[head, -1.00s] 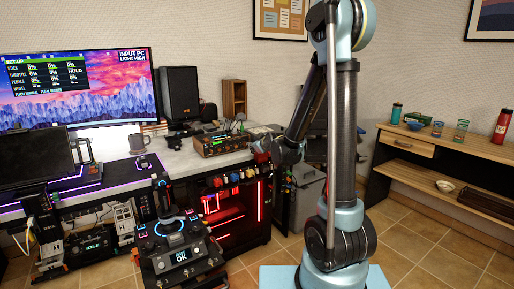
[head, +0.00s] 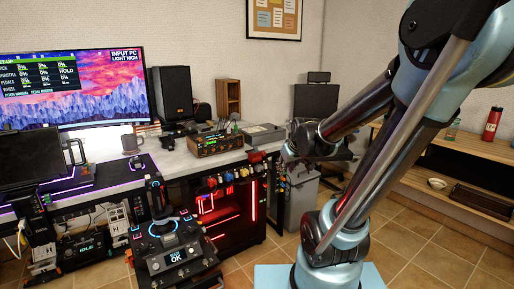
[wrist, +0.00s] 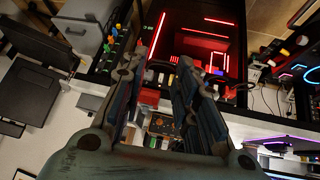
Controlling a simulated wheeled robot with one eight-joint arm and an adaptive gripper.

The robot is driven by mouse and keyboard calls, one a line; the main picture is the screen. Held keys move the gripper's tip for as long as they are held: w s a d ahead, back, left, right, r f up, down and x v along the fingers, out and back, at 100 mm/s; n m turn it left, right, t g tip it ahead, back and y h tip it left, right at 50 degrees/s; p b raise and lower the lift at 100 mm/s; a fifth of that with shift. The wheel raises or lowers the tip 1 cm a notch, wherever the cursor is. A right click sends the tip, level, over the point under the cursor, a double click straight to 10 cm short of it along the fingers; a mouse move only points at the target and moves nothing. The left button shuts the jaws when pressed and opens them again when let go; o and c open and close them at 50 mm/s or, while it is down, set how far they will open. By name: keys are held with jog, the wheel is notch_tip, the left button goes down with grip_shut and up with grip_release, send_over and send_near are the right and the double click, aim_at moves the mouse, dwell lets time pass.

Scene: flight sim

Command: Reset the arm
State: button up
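My arm (head: 395,125) stands at the right of the head view on its light-blue base. Its upper links lean to the right, and the forearm reaches back left and down toward the desk's right end. My gripper (head: 287,152) is in front of the desk's right end, small and partly dark there. In the wrist view my gripper (wrist: 158,68) shows two long fingers standing apart, with nothing seen held between them. Beyond the fingers are the red-lit cabinet and colored knobs.
A joystick console (head: 172,255) stands in front. A grey bin (head: 302,195) is behind my arm. A wooden shelf (head: 470,148) stands right. Tiled floor is open at lower right.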

jog(key=s+d+f+m+g+h, duration=0.1)
jog(key=s+d+f+m+g, duration=0.1)
jog(key=s, duration=0.8)
jog(key=s+d+f+m+g, duration=0.2)
jog(key=s+d, duration=0.3)
jog(key=s, duration=0.6)
jog(key=shift+s+d+f+m+g+h, duration=0.25)
jog(key=shift+f+g+h, duration=0.2)
jog(key=shift+f, duration=0.45)
jog(key=shift+w, duration=0.1)
